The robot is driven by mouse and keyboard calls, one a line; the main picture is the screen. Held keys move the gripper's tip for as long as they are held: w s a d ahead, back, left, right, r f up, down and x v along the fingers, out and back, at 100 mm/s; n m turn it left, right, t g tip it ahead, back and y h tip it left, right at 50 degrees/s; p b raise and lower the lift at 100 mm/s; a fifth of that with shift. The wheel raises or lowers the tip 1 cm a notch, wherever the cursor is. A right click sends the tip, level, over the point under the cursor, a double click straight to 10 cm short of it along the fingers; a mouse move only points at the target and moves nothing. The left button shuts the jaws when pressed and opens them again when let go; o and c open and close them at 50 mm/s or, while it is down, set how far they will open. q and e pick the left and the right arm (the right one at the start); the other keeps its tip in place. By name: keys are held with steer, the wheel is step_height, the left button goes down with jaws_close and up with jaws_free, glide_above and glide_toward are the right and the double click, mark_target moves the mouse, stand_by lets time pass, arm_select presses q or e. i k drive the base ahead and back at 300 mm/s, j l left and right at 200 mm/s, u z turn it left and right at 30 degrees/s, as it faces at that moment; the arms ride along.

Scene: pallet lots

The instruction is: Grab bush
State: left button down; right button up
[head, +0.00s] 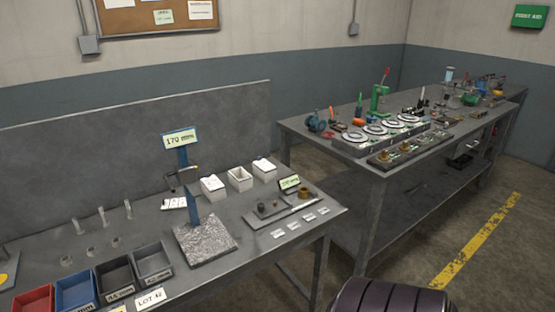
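No plant shows; small parts that may be bushes lie on the near bench. A brass-coloured ring-like part (305,192) sits at the right of a shallow grey tray (283,215). A small dark cylindrical part (261,207) stands at the tray's left, with other small dark parts beside it. I cannot tell which is the bush. Several pale cylinders (102,219) stand at the left of the same bench. Neither of my grippers is in view. A dark rounded ribbed shape at the bottom right is probably part of my own body.
The near bench (323,213) carries red, blue and dark bins (153,262), a speckled grey plate (206,240), a sign reading 170 mm (180,140) and white boxes (240,179). A second bench (345,152) with many tools stands at the right. Floor with a yellow stripe (478,240) is clear.

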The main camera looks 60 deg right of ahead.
mark_target(304, 192)
steer(key=z, duration=2.1)
